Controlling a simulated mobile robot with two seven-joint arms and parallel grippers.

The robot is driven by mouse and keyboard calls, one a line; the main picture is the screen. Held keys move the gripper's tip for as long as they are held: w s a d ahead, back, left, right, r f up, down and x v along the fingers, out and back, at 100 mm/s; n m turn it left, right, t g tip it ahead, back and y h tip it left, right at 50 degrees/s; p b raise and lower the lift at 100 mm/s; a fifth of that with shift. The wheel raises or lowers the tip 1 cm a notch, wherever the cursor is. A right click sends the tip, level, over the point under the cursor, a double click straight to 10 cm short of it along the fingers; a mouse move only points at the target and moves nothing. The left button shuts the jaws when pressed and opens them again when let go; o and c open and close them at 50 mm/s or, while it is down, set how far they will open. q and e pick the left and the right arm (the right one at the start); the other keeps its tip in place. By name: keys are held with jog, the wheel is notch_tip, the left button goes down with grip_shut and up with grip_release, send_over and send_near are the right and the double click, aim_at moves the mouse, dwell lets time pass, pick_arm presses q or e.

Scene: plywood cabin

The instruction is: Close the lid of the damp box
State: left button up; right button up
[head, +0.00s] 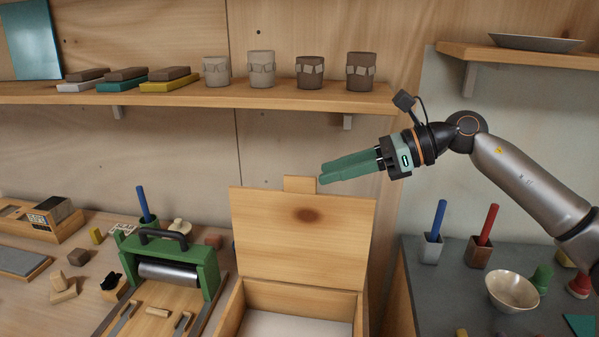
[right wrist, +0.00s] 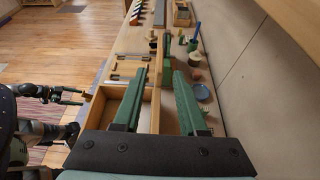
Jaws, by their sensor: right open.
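The damp box (head: 262,296) is a pale wooden box on the bench, with a light interior showing. Its lid (head: 300,235) stands raised at the back, with a dark knot and a small tab (head: 300,184) on its top edge. My right gripper (head: 321,173) is open and empty, its green fingers pointing left just above the lid's top edge, near the tab. In the right wrist view the box (right wrist: 127,105) and the lid's edge (right wrist: 156,112) show below and between the fingers (right wrist: 160,73). My left gripper (right wrist: 80,97) is small at the left there; its jaws are unclear.
A green roller press (head: 180,262) stands left of the box. A grey counter (head: 450,292) to the right holds a bowl (head: 513,292) and pen cups. A shelf (head: 200,96) with cups and blocks runs behind, above the lid. Open air lies in front of the lid.

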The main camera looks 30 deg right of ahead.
aim_at(300, 181)
jog(key=p+x, duration=0.1)
jog(key=x, duration=0.6)
jog(key=shift+p, duration=0.3)
grip_shut()
dwell(1.0)
